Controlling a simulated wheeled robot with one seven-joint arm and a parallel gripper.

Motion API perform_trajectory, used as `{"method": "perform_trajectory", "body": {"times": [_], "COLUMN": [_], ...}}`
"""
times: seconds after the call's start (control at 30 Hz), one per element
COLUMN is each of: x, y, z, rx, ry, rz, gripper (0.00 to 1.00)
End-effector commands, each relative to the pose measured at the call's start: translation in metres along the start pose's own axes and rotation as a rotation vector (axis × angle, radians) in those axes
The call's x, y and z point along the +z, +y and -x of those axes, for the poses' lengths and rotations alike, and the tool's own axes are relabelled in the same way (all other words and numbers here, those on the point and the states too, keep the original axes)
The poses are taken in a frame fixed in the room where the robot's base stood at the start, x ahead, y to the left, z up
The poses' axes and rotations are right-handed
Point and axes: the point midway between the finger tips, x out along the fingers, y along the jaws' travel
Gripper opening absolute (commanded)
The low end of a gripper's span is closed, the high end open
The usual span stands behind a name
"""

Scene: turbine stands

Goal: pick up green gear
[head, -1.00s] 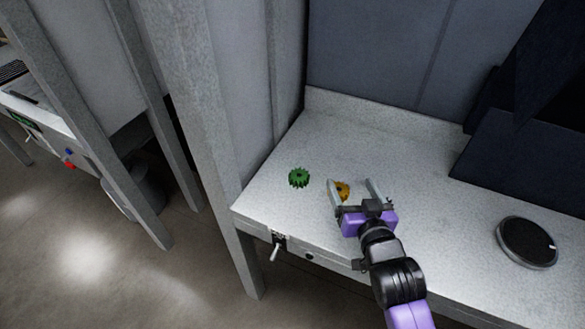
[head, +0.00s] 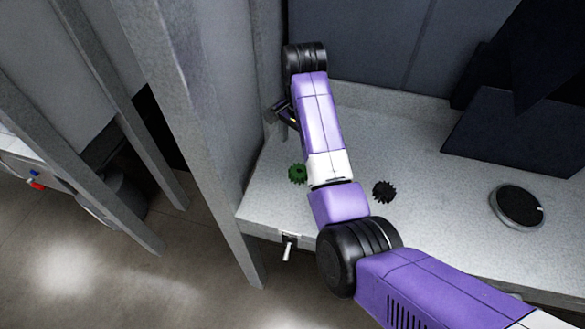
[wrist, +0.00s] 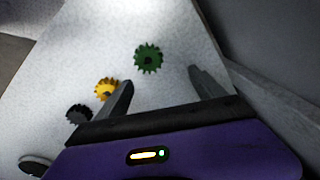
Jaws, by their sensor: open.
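The green gear (head: 297,173) lies on the worktop just left of my arm in the head view. In the wrist view the green gear (wrist: 148,57) shows whole, beyond the gap between my fingertips and nearer the left finger's side. My gripper (wrist: 160,76) is open, with nothing between its fingers. In the head view my gripper (head: 286,112) is mostly hidden behind my arm, above the worktop's back left part.
A yellow gear (wrist: 107,88) lies beside the left finger in the wrist view; my arm hides it in the head view. A black gear (head: 384,191) and a round black disc (head: 517,206) lie further right. A grey post (head: 195,110) stands at the worktop's left.

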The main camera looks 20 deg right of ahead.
Motion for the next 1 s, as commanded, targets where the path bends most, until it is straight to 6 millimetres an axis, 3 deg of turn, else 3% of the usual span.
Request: {"method": "perform_trajectory", "body": {"times": [0.17,0.57,0.8,1.0], "x": [0.013,0.014,0.015,0.016], "y": [0.018,0.018,0.019,0.019], "z": [-0.001,-0.034,-0.068,-0.077], "rx": [0.076,0.074,0.074,0.071], "ry": [-0.052,-0.05,-0.05,-0.049], "rz": [-0.069,-0.076,-0.076,-0.076], "gripper": [0.79,0.79,0.79,0.79]}}
